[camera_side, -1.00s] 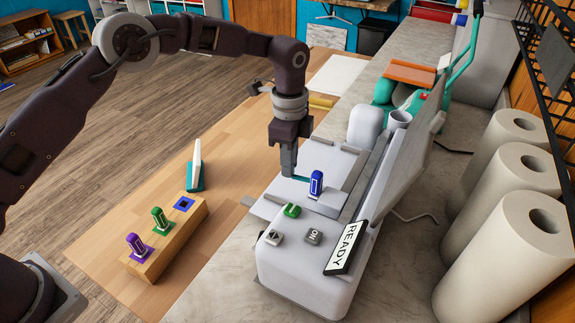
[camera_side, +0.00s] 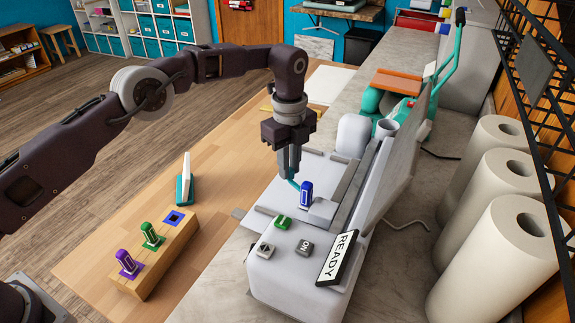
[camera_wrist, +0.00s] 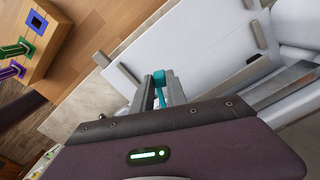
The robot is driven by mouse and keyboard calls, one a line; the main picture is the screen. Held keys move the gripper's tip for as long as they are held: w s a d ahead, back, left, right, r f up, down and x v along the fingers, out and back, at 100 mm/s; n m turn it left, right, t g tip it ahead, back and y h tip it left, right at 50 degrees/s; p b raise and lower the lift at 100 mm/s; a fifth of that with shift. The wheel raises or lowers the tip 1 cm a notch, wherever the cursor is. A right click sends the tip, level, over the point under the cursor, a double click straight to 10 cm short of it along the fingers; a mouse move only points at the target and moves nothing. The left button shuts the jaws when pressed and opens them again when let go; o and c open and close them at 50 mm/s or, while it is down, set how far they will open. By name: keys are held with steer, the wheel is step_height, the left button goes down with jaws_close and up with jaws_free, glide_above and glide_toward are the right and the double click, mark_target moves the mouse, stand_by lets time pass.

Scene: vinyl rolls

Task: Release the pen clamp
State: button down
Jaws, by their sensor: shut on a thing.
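A blue pen (camera_side: 306,195) stands upright in the holder of the grey plotter-like machine (camera_side: 290,270). A teal lever (camera_side: 293,184), apparently the pen clamp, shows just left of the pen and runs up to my fingertips. My gripper (camera_side: 289,170) points down above the machine bed, just behind and left of the pen. Its fingers are closed on the teal lever. In the wrist view the teal piece (camera_wrist: 159,82) sits between the two grey fingertips (camera_wrist: 158,95). The blue pen is not visible in the wrist view, and the lever's base is partly hidden.
A wooden block (camera_side: 160,255) holds a green pen (camera_side: 151,235) and a purple pen (camera_side: 128,263), with an empty blue-marked slot (camera_side: 173,218). A READY sign (camera_side: 338,258) and buttons sit on the machine's front. White rolls (camera_side: 490,235) stand at right.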

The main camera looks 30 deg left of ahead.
steer(key=c, duration=1.3)
jaws_free()
